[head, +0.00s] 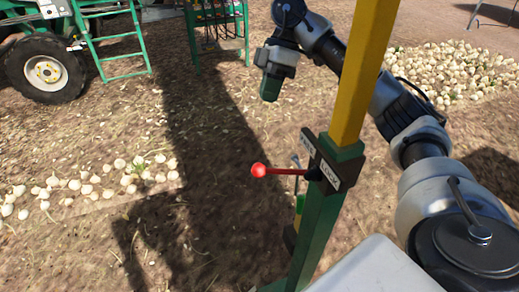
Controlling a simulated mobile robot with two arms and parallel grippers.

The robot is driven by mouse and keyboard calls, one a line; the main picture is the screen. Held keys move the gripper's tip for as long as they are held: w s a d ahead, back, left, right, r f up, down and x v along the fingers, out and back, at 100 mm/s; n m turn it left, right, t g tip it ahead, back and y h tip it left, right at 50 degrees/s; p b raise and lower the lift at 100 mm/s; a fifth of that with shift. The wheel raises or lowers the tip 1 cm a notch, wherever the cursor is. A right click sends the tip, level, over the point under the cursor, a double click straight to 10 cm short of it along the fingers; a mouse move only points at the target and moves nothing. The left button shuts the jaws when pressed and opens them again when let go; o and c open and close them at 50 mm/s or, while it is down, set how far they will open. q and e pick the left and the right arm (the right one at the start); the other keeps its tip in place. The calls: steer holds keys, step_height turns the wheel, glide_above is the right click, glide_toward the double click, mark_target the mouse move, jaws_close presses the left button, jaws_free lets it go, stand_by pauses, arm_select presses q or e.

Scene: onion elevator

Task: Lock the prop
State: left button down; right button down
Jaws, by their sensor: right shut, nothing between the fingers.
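The prop is an upright post with a yellow upper part (362,70) and a green lower part (318,225). A dark label plate on it (321,160) carries small lettering that seems to read FREE and LOCK. A lever with a red knob (258,170) sticks out to the left from a pivot on the plate, about level. My right gripper (270,92) is shut and empty, pointing down, above the red knob and left of the post, apart from both. My right arm passes behind the post. My left gripper is out of view.
White onions (85,183) lie on the soil at left, and a large heap (455,72) lies at upper right. A green machine with a ladder (112,45) and a big wheel (45,70) stands at upper left. The ground left of the lever is open.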

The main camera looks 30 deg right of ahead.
mark_target(285, 172)
steer(key=s+p+x, duration=0.2)
steer(key=p+x, duration=0.2)
steer(key=x, duration=0.9)
steer(key=shift+s+a+r, duration=0.25)
steer(key=shift+s+r, duration=0.05)
steer(key=shift+r, duration=0.15)
steer(key=shift+s, duration=0.1)
